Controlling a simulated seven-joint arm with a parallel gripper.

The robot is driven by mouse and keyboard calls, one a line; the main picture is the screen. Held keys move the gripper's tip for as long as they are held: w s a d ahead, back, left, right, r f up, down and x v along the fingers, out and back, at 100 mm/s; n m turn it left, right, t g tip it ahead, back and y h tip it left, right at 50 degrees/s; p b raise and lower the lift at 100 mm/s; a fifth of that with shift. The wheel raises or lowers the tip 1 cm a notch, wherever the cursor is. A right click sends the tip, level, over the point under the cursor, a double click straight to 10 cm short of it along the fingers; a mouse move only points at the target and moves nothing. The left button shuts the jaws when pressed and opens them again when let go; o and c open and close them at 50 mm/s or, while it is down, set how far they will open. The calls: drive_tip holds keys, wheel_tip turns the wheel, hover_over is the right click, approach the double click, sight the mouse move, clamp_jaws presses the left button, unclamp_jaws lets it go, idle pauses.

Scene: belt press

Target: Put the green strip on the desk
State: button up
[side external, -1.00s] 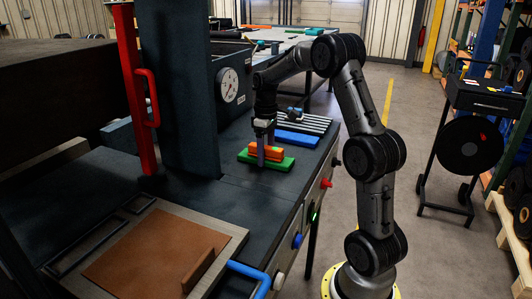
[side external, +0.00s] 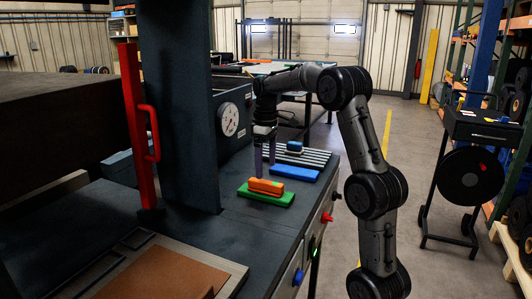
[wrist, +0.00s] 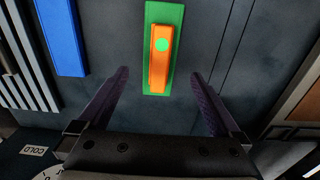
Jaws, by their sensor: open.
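The green strip (side external: 268,199) lies flat on the dark press table (side external: 250,222). A shorter orange block (side external: 266,186) rests on top of it. In the wrist view, the green strip (wrist: 149,12) shows as a border around the orange block (wrist: 158,75), which has a round green spot on it. My gripper (side external: 265,172) is open and empty, above and just behind the strip in the side view. In the wrist view, its two dark purple fingers (wrist: 160,82) stand wide apart on either side of the block's near end, touching nothing visible.
A blue strip (side external: 292,173) lies behind the green one, beside a ribbed rack (side external: 312,160) with a small blue-and-white item (side external: 294,147). The red handle (side external: 151,130) and press column (side external: 185,120) stand at left. Another table (side external: 262,68) stands at the back.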

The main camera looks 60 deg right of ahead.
wheel_tip(320, 180, up, 4)
drive_tip(key=shift+f, duration=0.25)
drive_tip(key=s+a+r+t+h, duration=0.1)
drive_tip(key=s+a+r, duration=0.15)
drive_tip(key=a, duration=0.55)
drive_tip(key=s+a+r+t, duration=0.1)
drive_tip(key=s+a, duration=0.2)
drive_tip(key=a, duration=0.5)
drive_tip(key=s+a+f+t, duration=0.1)
drive_tip(key=s+a+f, duration=0.2)
drive_tip(key=s+a, duration=0.2)
drive_tip(key=s+a+f+t+y, duration=0.1)
drive_tip(key=s+a+f, duration=0.3)
drive_tip(key=s, duration=0.4)
drive_tip(key=shift+a+t, duration=0.75)
drive_tip(key=shift+t, duration=0.05)
